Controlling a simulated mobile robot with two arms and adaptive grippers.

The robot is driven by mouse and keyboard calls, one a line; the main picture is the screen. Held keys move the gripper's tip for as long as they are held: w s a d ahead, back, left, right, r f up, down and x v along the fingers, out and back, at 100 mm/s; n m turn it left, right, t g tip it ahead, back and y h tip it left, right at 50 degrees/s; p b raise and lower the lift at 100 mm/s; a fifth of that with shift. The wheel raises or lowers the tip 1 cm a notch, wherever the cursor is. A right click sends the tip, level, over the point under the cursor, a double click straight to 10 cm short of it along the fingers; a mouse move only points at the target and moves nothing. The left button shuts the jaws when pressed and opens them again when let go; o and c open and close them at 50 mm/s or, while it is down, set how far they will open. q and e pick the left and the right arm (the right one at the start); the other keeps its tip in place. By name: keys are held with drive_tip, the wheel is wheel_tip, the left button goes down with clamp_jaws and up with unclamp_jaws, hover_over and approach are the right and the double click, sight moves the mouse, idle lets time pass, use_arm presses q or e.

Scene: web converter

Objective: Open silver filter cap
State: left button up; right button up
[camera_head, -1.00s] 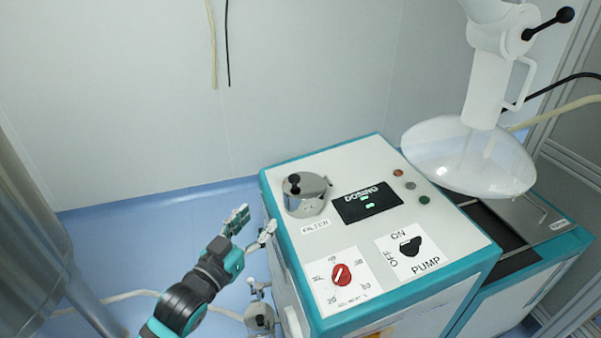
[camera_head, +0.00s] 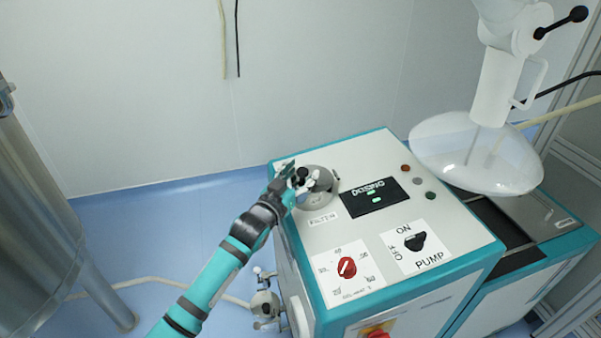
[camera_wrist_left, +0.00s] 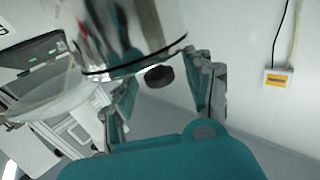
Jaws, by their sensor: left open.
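The silver filter cap (camera_head: 319,182) sits on top of the white machine, at its far left corner above the FILTER label. It appears closed, and its dark round knob (camera_head: 302,173) shows beside my gripper. My left gripper (camera_head: 294,172) is at the left side of the cap, open. In the left wrist view the shiny cap (camera_wrist_left: 130,30) fills the top. The dark knob (camera_wrist_left: 159,76) lies between the two open fingers (camera_wrist_left: 165,92). I cannot tell whether a finger touches it. My right gripper is not in view.
The machine's top holds a DOSING display (camera_head: 375,197), a red dial (camera_head: 347,267) and a black PUMP switch (camera_head: 415,241). A clear dome (camera_head: 475,152) on a white arm hangs at the right. A steel tank (camera_head: 35,220) stands at the left.

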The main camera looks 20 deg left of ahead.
use_arm(q)
clamp_jaws()
idle(0.4)
